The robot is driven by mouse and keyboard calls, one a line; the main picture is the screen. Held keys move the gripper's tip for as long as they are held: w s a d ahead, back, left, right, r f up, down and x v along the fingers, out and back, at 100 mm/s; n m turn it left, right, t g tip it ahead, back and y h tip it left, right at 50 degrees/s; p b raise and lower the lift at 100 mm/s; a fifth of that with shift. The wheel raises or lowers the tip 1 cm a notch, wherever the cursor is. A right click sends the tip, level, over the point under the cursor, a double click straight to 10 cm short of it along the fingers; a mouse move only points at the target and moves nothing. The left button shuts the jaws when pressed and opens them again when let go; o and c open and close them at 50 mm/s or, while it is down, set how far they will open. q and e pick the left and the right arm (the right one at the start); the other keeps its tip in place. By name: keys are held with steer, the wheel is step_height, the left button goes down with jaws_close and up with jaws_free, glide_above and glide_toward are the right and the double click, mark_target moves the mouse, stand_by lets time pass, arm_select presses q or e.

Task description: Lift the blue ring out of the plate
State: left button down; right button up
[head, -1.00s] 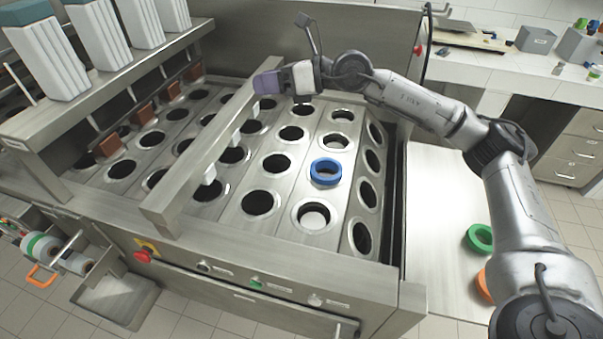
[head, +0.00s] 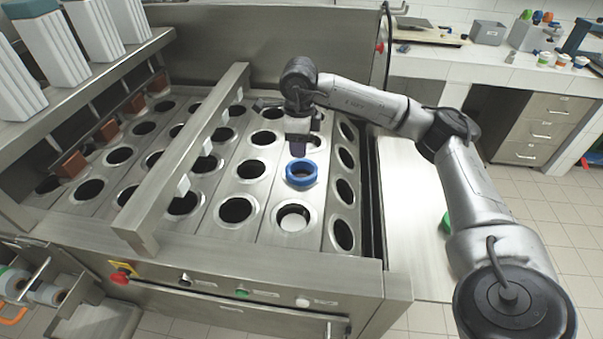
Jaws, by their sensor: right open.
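The blue ring (head: 301,181) sits in a hole of the steel plate (head: 268,222), in the row just above the hole with a white disc in it. My right gripper (head: 298,150) points down just behind the ring, its dark purple fingers close to the ring's far rim. Whether the fingers touch the ring cannot be told. The gripper is open and nothing shows between its fingers. It hides part of the holes behind the ring. My left gripper is not in view.
A steel crossbar (head: 190,165) with white blocks spans the plate left of the ring. White hoppers (head: 45,60) stand on a ledge at the upper left. A green ring (head: 446,222) lies on the right side table, partly behind my arm.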

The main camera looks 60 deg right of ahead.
steer(key=b, duration=0.1)
glide_above(300, 179)
step_height(300, 179, down, 6)
steer(key=shift+w+d+f, duration=0.1)
steer(key=shift+d+f, duration=0.05)
steer(key=shift+f+b, duration=1.05)
steer(key=shift+f, duration=1.6)
jaws_close()
